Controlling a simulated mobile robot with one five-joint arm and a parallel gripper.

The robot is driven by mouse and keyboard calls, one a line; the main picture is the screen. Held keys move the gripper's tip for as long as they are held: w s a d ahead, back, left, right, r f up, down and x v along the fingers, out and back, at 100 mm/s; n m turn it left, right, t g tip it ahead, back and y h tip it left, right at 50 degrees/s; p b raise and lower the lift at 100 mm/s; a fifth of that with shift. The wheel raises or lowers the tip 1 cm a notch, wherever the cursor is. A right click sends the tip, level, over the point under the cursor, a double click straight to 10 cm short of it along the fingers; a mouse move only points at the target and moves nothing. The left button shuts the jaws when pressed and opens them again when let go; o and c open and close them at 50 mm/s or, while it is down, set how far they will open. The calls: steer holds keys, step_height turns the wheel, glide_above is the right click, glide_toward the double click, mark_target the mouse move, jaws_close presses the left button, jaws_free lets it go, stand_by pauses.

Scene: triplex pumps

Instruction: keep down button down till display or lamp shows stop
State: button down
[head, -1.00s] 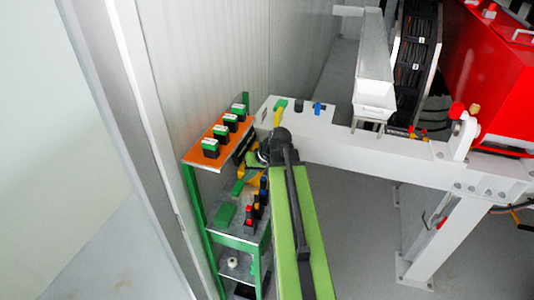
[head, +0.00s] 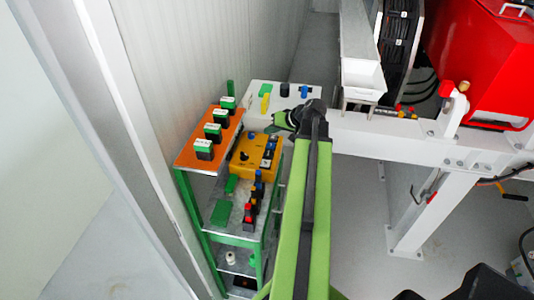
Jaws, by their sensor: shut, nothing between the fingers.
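A yellow control box (head: 243,160) lies on the green-framed shelf rack, left of my arm. It has a dark knob and several small dark, blue and white parts on top. I cannot tell which is the down button, nor read a display or lamp. My gripper (head: 272,126) is at the end of the green arm, pointing left above the box's far edge. It looks shut and empty. Whether it touches anything I cannot tell.
An orange shelf (head: 188,152) with several green-topped dark blocks stands left of the box. Small blue, black and red items stand on the metal shelf below. A white beam (head: 370,135) runs right from behind the gripper. Red machinery (head: 480,65) stands at right.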

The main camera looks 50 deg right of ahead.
mark_target(270, 154)
steer(key=shift+f+b, duration=4.25)
steer(key=shift+f, duration=0.1)
steer(key=shift+f+b, duration=0.4)
steer(key=shift+b, duration=0.05)
steer(key=shift+f+b, duration=0.5)
steer(key=shift+f, duration=0.05)
steer(key=shift+r, duration=0.1)
stand_by(1.6)
steer(key=shift+r+p, duration=0.85)
steer(key=shift+p, duration=0.1)
